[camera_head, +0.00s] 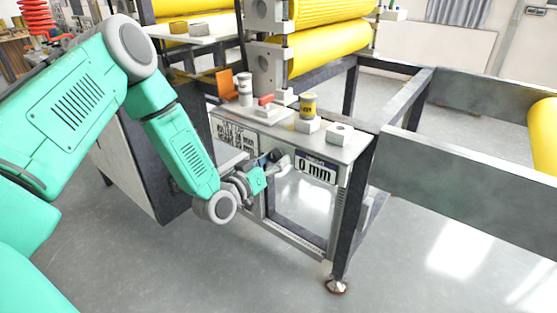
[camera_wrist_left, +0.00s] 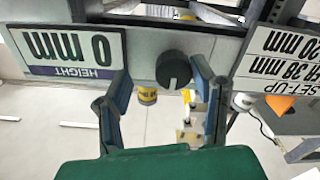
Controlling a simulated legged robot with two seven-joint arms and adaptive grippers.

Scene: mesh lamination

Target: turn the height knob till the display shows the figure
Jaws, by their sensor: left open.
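The black height knob (camera_wrist_left: 174,71) sits on the grey front panel, with a pale pointer line on its face. The height display (camera_head: 316,171) reads 0 mm; it appears upside down in the wrist view (camera_wrist_left: 68,48), left of the knob. My left gripper (camera_head: 273,167) is open in front of the panel. In the wrist view its two fingers stand apart on either side of the knob, with gaps; whether they reach its depth I cannot tell. My right gripper is not in view.
A set-up sign (camera_wrist_left: 283,55) with 38 mm and 20 mm lines is partly cut off. Above the panel, the machine top holds a yellow can (camera_head: 309,106), a grey can (camera_head: 245,89) and small blocks. Yellow rollers (camera_head: 330,52) stand behind. Open floor lies in front.

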